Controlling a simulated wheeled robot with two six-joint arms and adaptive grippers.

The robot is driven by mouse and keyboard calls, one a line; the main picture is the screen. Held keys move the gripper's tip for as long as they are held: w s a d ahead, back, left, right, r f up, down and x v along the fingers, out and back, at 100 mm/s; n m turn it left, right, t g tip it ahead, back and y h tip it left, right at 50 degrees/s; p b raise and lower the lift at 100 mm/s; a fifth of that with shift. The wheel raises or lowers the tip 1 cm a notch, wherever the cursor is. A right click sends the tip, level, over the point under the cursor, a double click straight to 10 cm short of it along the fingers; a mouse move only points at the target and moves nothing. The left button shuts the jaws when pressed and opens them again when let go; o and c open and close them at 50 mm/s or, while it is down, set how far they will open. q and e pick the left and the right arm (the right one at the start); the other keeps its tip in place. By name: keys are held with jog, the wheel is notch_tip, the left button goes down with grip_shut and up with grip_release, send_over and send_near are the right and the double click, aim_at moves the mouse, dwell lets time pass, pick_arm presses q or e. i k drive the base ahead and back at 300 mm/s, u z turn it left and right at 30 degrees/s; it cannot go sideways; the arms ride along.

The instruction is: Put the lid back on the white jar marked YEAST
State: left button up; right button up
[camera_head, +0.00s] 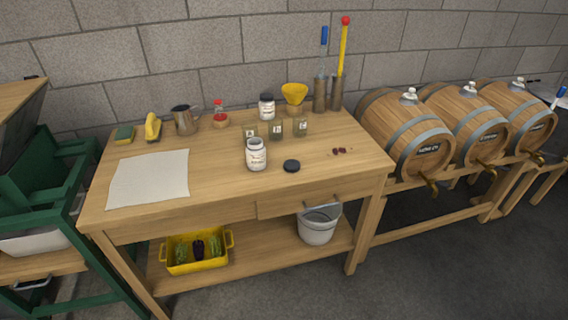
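A white jar (256,156) with a pale label stands upright near the front middle of the wooden table; its lettering is too small to read for certain. No dark lid shows on its top. A round black lid (291,166) lies flat on the table just right of this jar, apart from it. A second white jar (266,107) with a dark lid on it stands farther back. Neither of my grippers shows in this view.
Small glass jars (276,128) stand behind the open jar. A yellow funnel (294,94) and tall holders (320,95) stand at the back. Dark red bits (339,151) lie to the right. A white cloth (149,179) covers the left. The table's front right is clear.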

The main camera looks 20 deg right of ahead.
aim_at(256, 154)
jog(key=z, duration=0.55)
jog(key=i, duration=1.2)
jog(key=u, duration=0.45)
